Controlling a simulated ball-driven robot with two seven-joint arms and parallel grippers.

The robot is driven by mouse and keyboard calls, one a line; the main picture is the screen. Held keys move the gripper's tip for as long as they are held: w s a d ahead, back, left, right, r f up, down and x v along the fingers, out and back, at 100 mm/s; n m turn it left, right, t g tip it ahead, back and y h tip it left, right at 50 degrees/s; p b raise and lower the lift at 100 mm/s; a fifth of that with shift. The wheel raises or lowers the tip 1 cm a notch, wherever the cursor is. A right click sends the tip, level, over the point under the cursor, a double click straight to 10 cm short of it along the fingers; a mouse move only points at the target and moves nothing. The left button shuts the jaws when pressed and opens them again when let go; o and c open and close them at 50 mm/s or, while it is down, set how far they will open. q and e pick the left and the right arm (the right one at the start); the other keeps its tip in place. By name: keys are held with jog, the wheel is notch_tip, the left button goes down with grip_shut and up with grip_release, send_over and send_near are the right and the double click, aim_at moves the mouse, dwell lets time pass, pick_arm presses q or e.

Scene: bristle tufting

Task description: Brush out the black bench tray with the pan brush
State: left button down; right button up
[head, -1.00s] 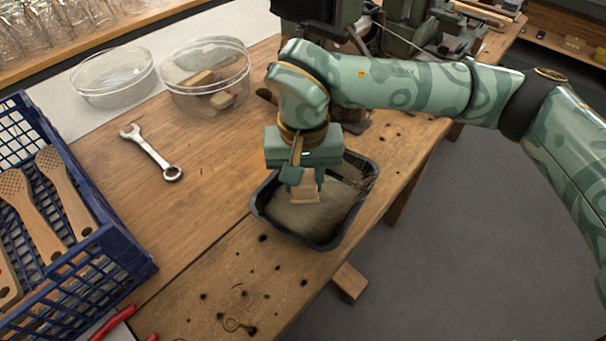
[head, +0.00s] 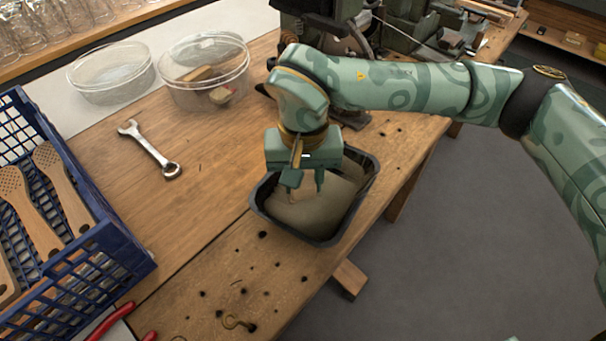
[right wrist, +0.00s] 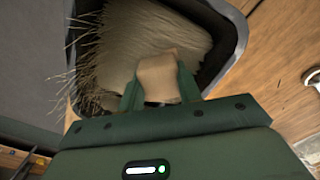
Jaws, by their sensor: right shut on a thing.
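The black bench tray (head: 262,199) lies on the wooden bench near its right edge, below my right arm. My right gripper (head: 304,190) points down into it. In the right wrist view the right gripper (right wrist: 160,88) is shut on the wooden handle of the pan brush (right wrist: 168,68). The brush's pale bristles (right wrist: 140,35) spread over much of the tray, and some splay past its left rim in that view. In the head view the pale brush (head: 310,212) covers most of the tray floor, so what lies under it is hidden. My left gripper is not in view.
A blue crate (head: 122,240) with wooden brush blanks stands at the left. A wrench (head: 150,148), two clear dishes (head: 204,100) (head: 112,80), a brass hook (head: 238,322) and red-handled pliers (head: 112,322) lie around. Dark bits dot the bench in front of the tray. Machinery stands behind.

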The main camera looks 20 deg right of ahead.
jog(key=shift+f, duration=0.25)
jog(key=shift+s+d, duration=0.1)
